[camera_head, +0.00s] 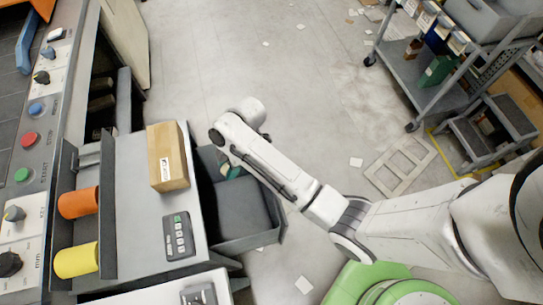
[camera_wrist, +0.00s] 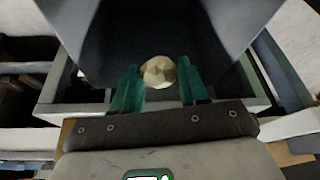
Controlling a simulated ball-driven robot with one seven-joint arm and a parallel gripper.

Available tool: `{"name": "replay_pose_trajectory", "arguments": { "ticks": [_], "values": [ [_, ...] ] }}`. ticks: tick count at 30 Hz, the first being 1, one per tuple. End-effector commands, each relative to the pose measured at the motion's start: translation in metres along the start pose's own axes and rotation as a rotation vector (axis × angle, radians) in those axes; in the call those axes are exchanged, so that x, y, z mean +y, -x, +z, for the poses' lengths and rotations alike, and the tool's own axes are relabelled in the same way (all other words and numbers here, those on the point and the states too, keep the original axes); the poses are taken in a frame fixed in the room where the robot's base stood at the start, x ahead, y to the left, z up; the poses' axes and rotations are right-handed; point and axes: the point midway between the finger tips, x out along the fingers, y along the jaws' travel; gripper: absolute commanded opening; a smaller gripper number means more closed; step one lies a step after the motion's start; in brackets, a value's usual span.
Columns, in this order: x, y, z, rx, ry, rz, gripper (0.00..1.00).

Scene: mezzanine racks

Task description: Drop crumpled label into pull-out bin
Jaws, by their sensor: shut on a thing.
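The crumpled label (camera_wrist: 158,72) is a small beige faceted ball. In the wrist view it sits between the tips of the two teal fingers of my gripper (camera_wrist: 157,75), which is shut on it. The pull-out bin (camera_head: 255,240) is a dark grey open box, pulled out from the cabinet. Its dark inside fills the upper wrist view, with a grey rim (camera_wrist: 60,111) behind the fingers. In the head view my gripper (camera_head: 231,172) shows only as a bit of teal at the bin's far end, under my wrist. The label is hidden there.
A cart (camera_head: 437,75) and step stool (camera_head: 490,130) stand at upper right. Open floor has scattered paper scraps.

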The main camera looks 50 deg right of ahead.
Motion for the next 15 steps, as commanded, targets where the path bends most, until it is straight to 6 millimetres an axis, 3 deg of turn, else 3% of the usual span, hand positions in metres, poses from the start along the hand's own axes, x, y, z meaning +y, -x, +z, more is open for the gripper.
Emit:
{"name": "replay_pose_trajectory", "arguments": {
  "ticks": [10, 15],
  "values": [
    [0.0000, 0.0001, -0.0001, 0.000, 0.000, 0.000, 0.73],
    [0.0000, 0.0001, -0.0001, 0.000, 0.000, 0.000, 0.74]
  ]
}}
